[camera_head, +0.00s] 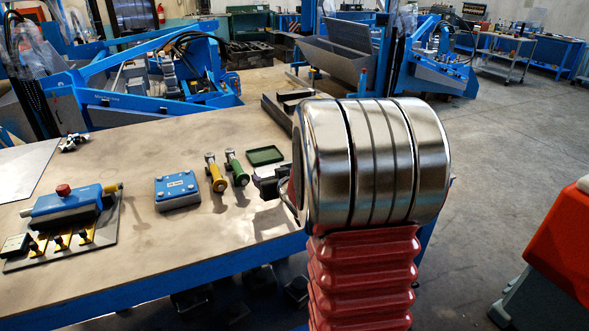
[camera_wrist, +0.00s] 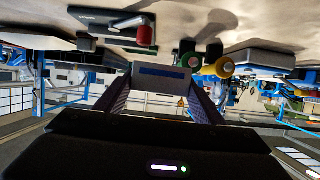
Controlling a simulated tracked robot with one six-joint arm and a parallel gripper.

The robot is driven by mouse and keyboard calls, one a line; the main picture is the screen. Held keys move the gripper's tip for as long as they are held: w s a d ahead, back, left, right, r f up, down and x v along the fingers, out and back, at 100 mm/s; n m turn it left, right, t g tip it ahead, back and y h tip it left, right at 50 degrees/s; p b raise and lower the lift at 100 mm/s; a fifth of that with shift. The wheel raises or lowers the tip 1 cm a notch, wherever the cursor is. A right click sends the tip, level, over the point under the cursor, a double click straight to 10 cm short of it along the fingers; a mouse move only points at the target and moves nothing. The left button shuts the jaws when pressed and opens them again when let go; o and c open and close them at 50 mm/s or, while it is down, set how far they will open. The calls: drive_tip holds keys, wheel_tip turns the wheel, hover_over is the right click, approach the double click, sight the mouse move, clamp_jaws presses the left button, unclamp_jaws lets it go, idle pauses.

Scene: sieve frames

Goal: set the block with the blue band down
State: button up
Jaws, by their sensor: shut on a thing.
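The block with the blue band (camera_wrist: 162,73) shows in the wrist view between the two fingers of my gripper (camera_wrist: 163,88). The gripper is shut on it, one finger at each side. The blue band runs across its face. In the head view a dark part of my gripper (camera_head: 267,183) shows left of my big metal arm joint, above the table (camera_head: 130,150). The held block cannot be made out there, and I cannot tell how high it is.
A yellow-handled tool (camera_head: 216,175), a green-handled tool (camera_head: 236,168) and a green tray (camera_head: 265,156) are on the table near my gripper. Further left are a blue box (camera_head: 177,190) and a blue fixture with a red knob (camera_head: 63,190). Bare tabletop lies between them.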

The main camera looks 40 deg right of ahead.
drive_tip(key=shift+n+y, duration=0.8)
drive_tip(key=w+a+f, duration=0.1)
drive_tip(key=a, duration=0.4)
drive_tip(key=w+a+f, duration=0.1)
drive_tip(key=a, duration=0.5)
drive_tip(key=w+a+f, duration=0.1)
drive_tip(key=a, duration=0.4)
drive_tip(key=shift+w+a+f, duration=0.25)
drive_tip(key=shift+w+f, duration=0.05)
drive_tip(key=shift+w, duration=0.05)
drive_tip(key=a+y, duration=0.1)
drive_tip(key=a, duration=0.4)
drive_tip(key=a+f+n, duration=0.1)
drive_tip(key=a, duration=0.4)
drive_tip(key=a+f+n+y, duration=0.1)
drive_tip(key=a, duration=0.4)
drive_tip(key=shift+w+y, duration=0.1)
drive_tip(key=shift+y, duration=0.2)
drive_tip(key=shift+a, duration=0.25)
